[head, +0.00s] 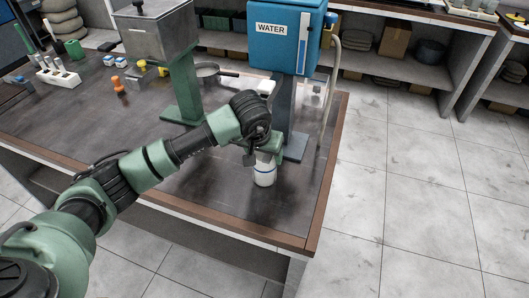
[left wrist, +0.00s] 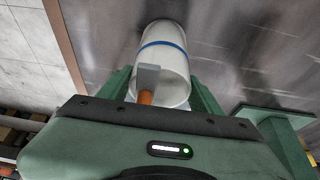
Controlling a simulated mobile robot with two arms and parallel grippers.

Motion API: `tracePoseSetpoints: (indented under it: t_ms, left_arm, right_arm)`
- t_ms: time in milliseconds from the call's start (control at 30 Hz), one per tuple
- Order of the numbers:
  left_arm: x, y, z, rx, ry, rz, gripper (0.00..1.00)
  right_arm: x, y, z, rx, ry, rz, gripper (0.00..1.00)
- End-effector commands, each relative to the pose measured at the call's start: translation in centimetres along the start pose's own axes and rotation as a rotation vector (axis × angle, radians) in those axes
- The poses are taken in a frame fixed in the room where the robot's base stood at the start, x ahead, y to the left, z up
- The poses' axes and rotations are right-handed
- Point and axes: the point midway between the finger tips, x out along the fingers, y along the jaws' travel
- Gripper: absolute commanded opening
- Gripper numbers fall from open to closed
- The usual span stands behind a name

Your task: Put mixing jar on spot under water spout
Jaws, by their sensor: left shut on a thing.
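The mixing jar (head: 264,175) is white with a blue band; it also shows in the left wrist view (left wrist: 165,60). My left gripper (head: 265,152) is shut on the jar, with its fingers (left wrist: 160,95) on either side of it. The jar is upright at or just above the tabletop, in front of the water stand; I cannot tell whether it touches. The blue water tank (head: 285,45) stands on a dark post behind my gripper. I cannot make out the spout or the spot under it. My right gripper is out of view.
A grey plate with an orange handle (left wrist: 146,96) shows at the jar's mouth. A green stand (head: 182,85) with a metal tank is to the left. A pan (head: 208,70) and small bottles lie farther back. The front tabletop (head: 215,195) is clear; its right edge is near.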

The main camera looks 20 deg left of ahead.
Motion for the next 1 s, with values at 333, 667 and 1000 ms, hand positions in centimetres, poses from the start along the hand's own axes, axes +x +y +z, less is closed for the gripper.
tracePoseSetpoints:
  t_ms: [333,667,1000]
  left_arm:
    - [0.2,0.0,0.1,0.0,0.0,0.0,0.86]
    - [-0.2,0.0,0.0,-0.001,-0.001,0.0,0.86]
    - [-6.3,-0.1,0.0,0.001,0.006,-0.002,0.86]
  right_arm:
    - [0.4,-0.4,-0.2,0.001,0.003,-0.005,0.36]
    - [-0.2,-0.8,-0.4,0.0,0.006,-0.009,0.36]
    - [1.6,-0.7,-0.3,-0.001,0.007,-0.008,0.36]
